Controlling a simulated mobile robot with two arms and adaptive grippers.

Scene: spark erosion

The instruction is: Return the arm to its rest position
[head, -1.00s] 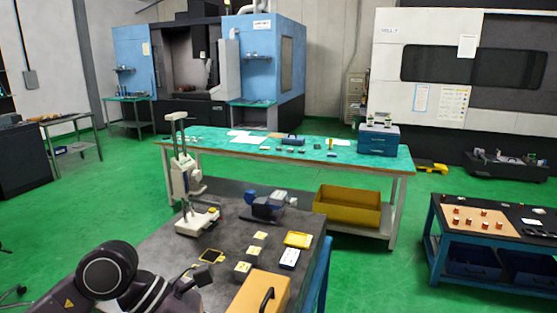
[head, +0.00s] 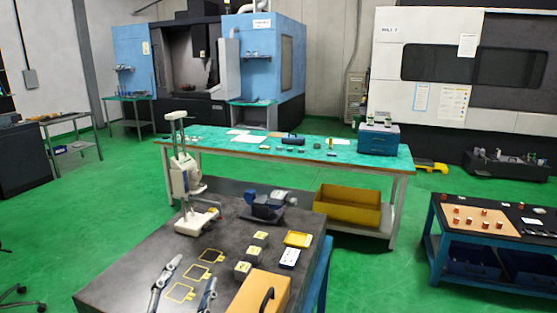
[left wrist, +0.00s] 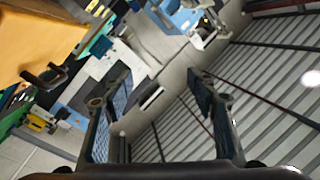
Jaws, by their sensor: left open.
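My left gripper (head: 193,272) shows at the bottom of the head view, over the near part of the dark grey table (head: 130,272). Its two grey fingers are spread apart with nothing between them. In the left wrist view the open fingers (left wrist: 158,80) are also empty. They point across a tilted scene of wall and ribbed ceiling, with an orange case (left wrist: 25,60) at the left edge. My right gripper is not in view.
On the table stand a white height gauge (head: 190,190), a blue device (head: 265,206), small blocks (head: 242,267), a yellow tray (head: 298,239) and an orange case (head: 250,296) with a black handle. Yellow outlines (head: 212,256) mark the surface near the gripper. Green floor lies open at the left.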

